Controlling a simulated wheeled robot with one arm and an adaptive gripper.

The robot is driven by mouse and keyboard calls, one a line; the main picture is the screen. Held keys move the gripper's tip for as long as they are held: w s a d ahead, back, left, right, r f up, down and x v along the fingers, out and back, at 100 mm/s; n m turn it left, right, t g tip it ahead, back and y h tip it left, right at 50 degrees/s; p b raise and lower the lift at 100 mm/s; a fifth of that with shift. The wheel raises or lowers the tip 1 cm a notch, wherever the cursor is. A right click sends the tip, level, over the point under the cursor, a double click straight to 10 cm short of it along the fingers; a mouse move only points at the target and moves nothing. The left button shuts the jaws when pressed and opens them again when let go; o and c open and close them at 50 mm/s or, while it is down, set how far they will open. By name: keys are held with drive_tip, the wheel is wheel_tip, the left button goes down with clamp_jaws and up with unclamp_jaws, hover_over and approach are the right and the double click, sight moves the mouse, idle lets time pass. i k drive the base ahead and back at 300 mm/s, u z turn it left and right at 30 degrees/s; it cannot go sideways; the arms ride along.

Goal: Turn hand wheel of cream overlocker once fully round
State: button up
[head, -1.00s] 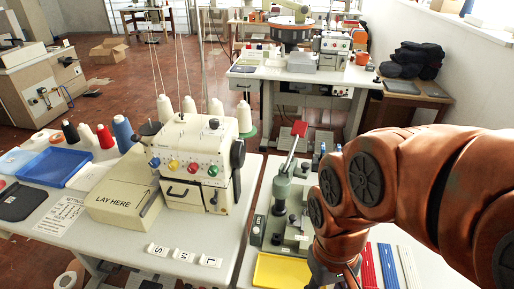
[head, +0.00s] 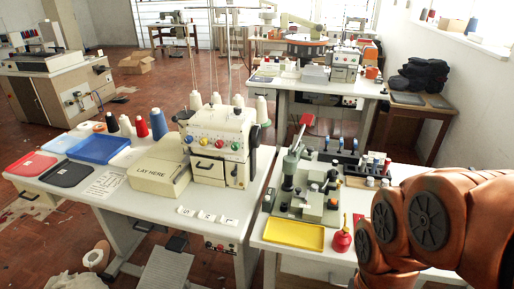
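The cream overlocker (head: 214,132) stands on the white table left of centre in the head view. It has red, blue, green and yellow dials on its front. Its dark hand wheel (head: 254,134) is on the machine's right side, seen nearly edge-on. My orange arm reaches in at the lower right, well apart from the wheel. My gripper is out of view, so its state does not show.
A box marked LAY HERE (head: 158,178) adjoins the overlocker on its left. A green press (head: 292,170), a yellow tray (head: 294,234) and a red bottle (head: 341,238) stand on the right-hand table. Thread cones (head: 159,124) and a blue tray (head: 98,149) are at left.

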sight(256, 134)
drive_tip(key=u, duration=0.6)
drive_tip(key=i, duration=0.95)
